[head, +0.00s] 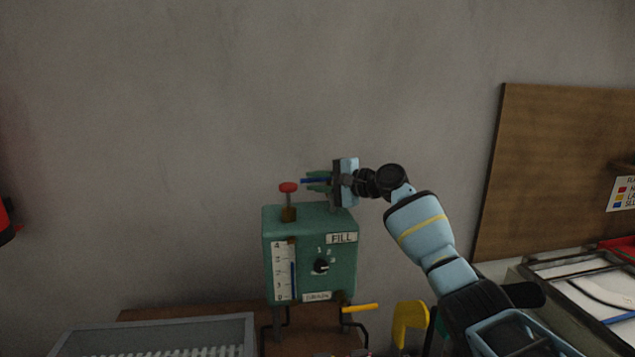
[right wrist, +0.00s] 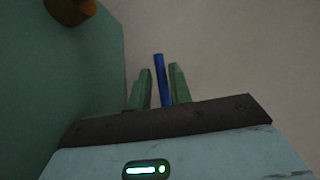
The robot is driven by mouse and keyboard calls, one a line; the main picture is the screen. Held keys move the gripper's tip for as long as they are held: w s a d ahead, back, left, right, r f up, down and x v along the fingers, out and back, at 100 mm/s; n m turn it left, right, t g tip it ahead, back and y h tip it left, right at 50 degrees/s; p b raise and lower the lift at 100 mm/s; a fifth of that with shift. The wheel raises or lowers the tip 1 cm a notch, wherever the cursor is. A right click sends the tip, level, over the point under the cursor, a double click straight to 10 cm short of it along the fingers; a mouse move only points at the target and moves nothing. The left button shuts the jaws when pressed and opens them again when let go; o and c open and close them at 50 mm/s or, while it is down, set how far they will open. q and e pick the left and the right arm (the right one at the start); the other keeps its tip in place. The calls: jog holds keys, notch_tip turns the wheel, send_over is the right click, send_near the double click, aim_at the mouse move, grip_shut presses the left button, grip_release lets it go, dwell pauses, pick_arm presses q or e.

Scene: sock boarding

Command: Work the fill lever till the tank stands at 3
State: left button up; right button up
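The green tank box (head: 341,268) has a white gauge (head: 279,287) marked 0 to 4. Its blue column (head: 292,279) tops out near the 3 mark, perhaps slightly under; the exact level is hard to read. A blue lever handle (head: 311,181) sticks out behind the box's top right. My right gripper (head: 318,182) is at this handle. In the right wrist view the blue handle (right wrist: 159,75) lies between the fingers of my right gripper (right wrist: 160,82), with visible gaps beside it. A FILL label (head: 341,238) is on the box front. My left gripper is out of view.
A red knob (head: 288,187) stands on the box top. A black dial (head: 321,266) is on its front, and a yellow-handled lever (head: 360,308) is at its lower right. A grey tray (head: 75,343) is lower left, a wooden board (head: 545,170) at right.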

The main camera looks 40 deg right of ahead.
jog(key=shift+v, duration=3.95)
jog(key=shift+c, duration=0.3)
